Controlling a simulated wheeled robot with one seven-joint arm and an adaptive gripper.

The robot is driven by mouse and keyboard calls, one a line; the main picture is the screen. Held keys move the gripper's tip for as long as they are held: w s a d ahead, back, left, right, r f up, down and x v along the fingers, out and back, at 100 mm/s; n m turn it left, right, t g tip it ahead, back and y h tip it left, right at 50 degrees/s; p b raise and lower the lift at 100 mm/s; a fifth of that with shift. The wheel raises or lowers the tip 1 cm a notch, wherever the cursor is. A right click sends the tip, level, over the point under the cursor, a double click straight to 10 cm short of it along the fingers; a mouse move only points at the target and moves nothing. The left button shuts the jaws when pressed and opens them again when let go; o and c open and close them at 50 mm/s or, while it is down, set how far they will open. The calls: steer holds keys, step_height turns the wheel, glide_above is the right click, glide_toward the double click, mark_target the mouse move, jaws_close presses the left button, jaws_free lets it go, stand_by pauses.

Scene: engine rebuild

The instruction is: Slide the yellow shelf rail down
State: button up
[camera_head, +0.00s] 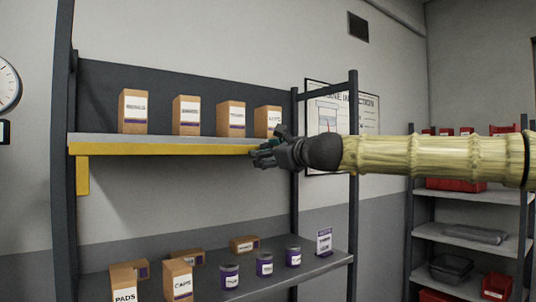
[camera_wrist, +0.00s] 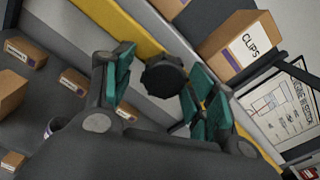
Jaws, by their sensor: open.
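The yellow shelf rail (camera_head: 165,149) runs level along the front edge of the upper shelf, with a short yellow piece hanging down at its left end. It crosses the wrist view diagonally (camera_wrist: 128,27), passing behind my fingers. My gripper (camera_head: 262,156) is at the rail's right end, just in front of it. Its teal-padded fingers (camera_wrist: 160,92) are open. A dark round piece (camera_wrist: 165,76) shows between the fingers, in front of the rail; I cannot tell whether the fingers touch it.
Several labelled boxes (camera_head: 187,115) stand on the upper shelf (camera_head: 85,138), above the rail. The lower shelf (camera_head: 300,270) holds boxes and purple-labelled cans (camera_head: 264,266). A dark post (camera_head: 353,200) stands near my arm. The space between the shelves is open.

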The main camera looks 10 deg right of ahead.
steer(key=shift+s, duration=0.1)
steer(key=v, duration=1.1)
steer(key=shift+s+d, duration=0.25)
steer(key=shift+s, duration=0.1)
steer(key=shift+f, duration=0.1)
